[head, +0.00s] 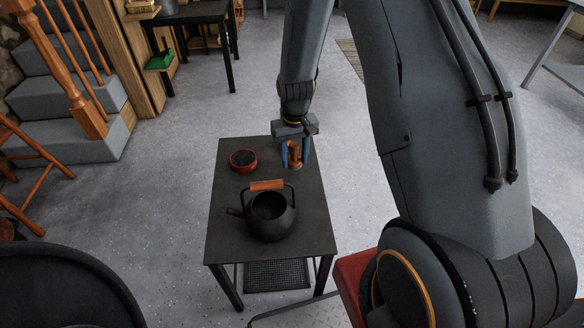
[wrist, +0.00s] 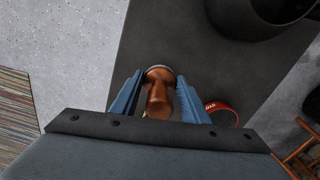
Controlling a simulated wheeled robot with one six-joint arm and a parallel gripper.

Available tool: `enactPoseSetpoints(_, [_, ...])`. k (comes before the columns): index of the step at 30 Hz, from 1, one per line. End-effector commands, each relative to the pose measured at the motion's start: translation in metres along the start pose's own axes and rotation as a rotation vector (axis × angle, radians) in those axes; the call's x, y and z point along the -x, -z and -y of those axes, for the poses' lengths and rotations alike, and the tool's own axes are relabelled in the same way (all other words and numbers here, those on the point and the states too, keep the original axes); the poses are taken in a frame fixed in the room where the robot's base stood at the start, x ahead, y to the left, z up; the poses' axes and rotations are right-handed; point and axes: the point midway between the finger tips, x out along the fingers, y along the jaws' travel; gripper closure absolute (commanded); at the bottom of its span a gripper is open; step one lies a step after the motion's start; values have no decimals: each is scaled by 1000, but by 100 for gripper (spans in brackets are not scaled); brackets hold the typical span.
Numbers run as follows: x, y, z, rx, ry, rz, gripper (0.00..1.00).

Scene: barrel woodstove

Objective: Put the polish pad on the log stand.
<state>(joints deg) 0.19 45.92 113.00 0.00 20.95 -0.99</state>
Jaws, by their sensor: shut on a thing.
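The polish pad (head: 295,155) has a turned, brown wooden knob handle. It is between the blue fingers of my gripper (head: 294,158) over the far right part of a dark table (head: 225,225). In the wrist view the pad (wrist: 158,92) shows a thin grey rim at its top end, and my gripper (wrist: 157,98) is shut on its handle. I cannot tell whether the pad touches the tabletop. I cannot tell for sure which piece of furniture is the log stand.
A black kettle (head: 270,216) with a wooden grip stands mid-table. A round red tin (head: 243,160) sits left of my gripper. Another black table (head: 188,17) stands at the back left, with a green object (head: 159,60) beside it. Stairs (head: 70,100) are at left. Grey floor is clear between.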

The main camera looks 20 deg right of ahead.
Motion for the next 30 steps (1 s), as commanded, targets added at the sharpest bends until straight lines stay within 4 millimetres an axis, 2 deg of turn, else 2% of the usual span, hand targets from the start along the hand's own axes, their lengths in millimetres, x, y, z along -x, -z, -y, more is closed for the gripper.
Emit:
enactPoseSetpoints(9, [-39,-1,0,0,0,2,81])
enactPoseSetpoints(20, [-43,0,0,0,0,1,81])
enactPoseSetpoints(21, [-43,0,0,0,0,1,57])
enactPoseSetpoints(24, [-43,0,0,0,0,0,40])
enactPoseSetpoints(30, [-43,0,0,0,0,0,40])
